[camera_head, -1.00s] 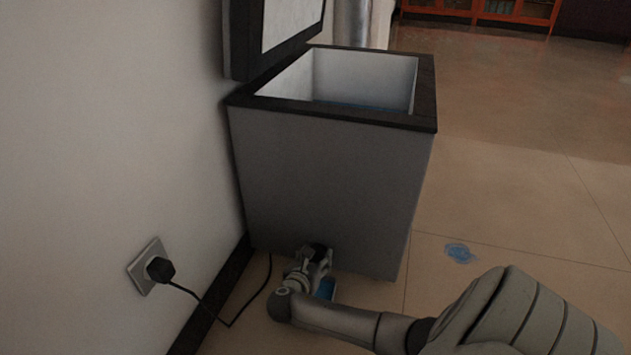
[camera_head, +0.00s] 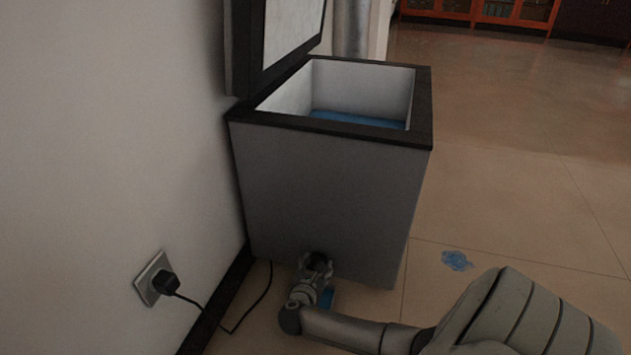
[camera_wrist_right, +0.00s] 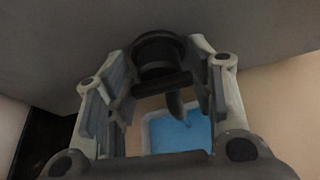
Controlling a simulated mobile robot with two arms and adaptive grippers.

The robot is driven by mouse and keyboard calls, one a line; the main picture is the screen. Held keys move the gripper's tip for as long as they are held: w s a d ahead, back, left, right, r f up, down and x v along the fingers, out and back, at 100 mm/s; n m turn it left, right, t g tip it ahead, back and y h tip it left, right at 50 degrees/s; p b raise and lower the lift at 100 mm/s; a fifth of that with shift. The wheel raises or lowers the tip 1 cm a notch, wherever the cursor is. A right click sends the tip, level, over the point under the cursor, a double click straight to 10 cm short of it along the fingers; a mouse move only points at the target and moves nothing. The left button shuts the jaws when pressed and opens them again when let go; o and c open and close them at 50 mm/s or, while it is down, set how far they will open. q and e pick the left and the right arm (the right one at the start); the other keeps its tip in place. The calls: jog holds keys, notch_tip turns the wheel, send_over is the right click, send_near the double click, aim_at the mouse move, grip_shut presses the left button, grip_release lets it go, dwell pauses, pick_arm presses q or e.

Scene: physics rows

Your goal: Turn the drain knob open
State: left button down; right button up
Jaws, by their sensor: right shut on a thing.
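The drain knob (camera_wrist_right: 160,52) is a dark round fitting low on the front of the grey chest freezer (camera_head: 325,195). A dark crossbar and a short spout show under it in the right wrist view. My right gripper (camera_head: 316,264) is at the knob, and its fingers (camera_wrist_right: 154,78) stand on both sides of it, shut on it. In the head view the gripper mostly hides the knob. A blue tray (camera_wrist_right: 178,132) lies on the floor below the spout; it is partly hidden by the arm in the head view (camera_head: 327,298). My left gripper is not in view.
The freezer lid (camera_head: 290,30) stands open, with blue water (camera_head: 355,118) inside. A black plug (camera_head: 166,283) sits in the wall socket at left, its cord on the floor. A blue puddle (camera_head: 457,260) lies on the otherwise clear floor at right.

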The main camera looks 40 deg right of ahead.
jog(key=o, duration=0.7)
jog(key=v, duration=1.2)
jog(key=shift+r, duration=0.15)
